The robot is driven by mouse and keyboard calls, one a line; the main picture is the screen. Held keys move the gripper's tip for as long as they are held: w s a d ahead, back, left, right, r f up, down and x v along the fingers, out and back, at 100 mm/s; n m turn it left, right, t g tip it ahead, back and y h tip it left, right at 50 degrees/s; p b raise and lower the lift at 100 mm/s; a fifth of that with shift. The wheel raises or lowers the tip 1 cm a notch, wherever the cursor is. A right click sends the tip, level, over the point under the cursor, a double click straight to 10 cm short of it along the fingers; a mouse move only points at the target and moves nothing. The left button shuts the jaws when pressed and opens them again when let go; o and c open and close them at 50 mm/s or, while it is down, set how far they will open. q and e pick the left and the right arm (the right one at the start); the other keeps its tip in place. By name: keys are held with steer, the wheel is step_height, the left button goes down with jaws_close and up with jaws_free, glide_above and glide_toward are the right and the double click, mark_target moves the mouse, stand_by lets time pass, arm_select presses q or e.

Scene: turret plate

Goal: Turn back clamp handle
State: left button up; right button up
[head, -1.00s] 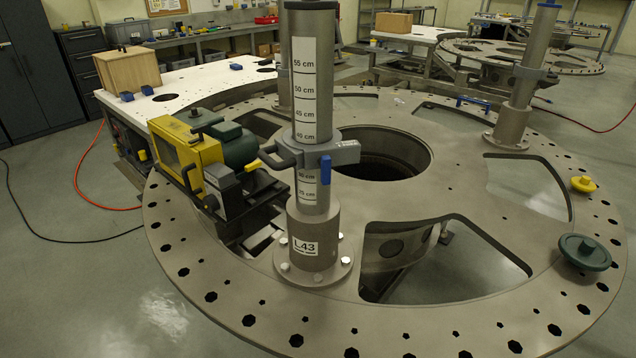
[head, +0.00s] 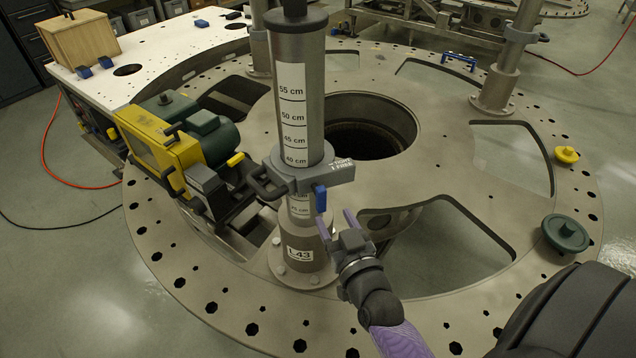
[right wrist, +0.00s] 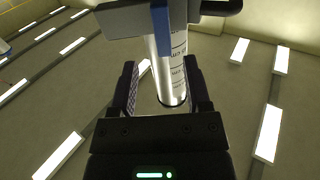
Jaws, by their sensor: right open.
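A grey clamp (head: 310,178) sits around the upright post (head: 295,100), just below the 40 cm mark. Its blue handle (head: 320,199) hangs down from the clamp's right front side. My right gripper (head: 337,222) is open, with its purple fingers just below and to the right of the blue handle. In the right wrist view the clamp (right wrist: 125,20) and the blue handle (right wrist: 160,22) are at the top, above and beyond the open fingers. Nothing shows between the fingers but the distant post. My left gripper is not in view.
The post stands on a flanged base labelled L43 (head: 298,262) on the round turret plate (head: 440,195). A yellow and green machine (head: 165,140) is left of the post. A yellow knob (head: 566,155) and a green knob (head: 566,234) sit at right. The plate has large cutouts.

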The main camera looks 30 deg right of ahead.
mark_target(323, 201)
steer(key=x, duration=0.3)
steer(key=shift+w+a+r, duration=0.1)
steer(key=shift+w, duration=0.25)
steer(key=x, duration=0.2)
steer(key=shift+w, duration=0.4)
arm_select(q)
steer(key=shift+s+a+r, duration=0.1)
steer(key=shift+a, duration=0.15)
arm_select(e)
steer(key=shift+w, duration=0.1)
steer(key=shift+c, duration=1.4)
jaws_close()
